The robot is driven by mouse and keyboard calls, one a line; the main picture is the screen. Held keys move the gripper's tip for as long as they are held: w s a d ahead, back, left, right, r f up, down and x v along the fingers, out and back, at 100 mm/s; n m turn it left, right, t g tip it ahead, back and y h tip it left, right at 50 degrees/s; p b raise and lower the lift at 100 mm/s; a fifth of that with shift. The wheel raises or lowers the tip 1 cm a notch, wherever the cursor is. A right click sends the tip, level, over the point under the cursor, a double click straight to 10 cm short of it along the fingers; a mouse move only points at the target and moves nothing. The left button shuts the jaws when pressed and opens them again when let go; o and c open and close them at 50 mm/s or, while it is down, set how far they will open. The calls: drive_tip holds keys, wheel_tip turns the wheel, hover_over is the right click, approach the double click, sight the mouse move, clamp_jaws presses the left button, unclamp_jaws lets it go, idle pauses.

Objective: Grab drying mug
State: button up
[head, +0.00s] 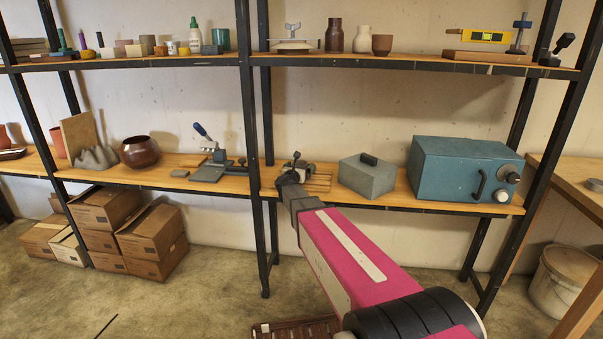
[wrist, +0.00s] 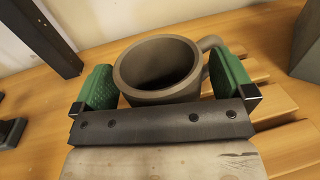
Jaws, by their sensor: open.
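The mug (wrist: 160,72) is grey-brown with a handle at its upper right in the wrist view. It appears upright on a slatted wooden rack on the shelf. My gripper (wrist: 165,88) is open, with one green-padded finger on each side of the mug. The right finger is close to the handle, and I cannot tell whether either finger touches the mug. In the head view my gripper (head: 293,172) is small at the end of my pink arm, over the rack (head: 320,182); the mug is mostly hidden there.
A grey box (head: 367,179) and a blue oven-like box (head: 462,172) stand to the right on the same shelf. A black shelf post (head: 259,150) rises just left of my gripper. A clamp device (head: 212,170) lies beyond that post. The upper shelf (head: 400,62) runs above.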

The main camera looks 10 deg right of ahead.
drive_tip(key=c, duration=1)
drive_tip(key=shift+r, duration=0.1)
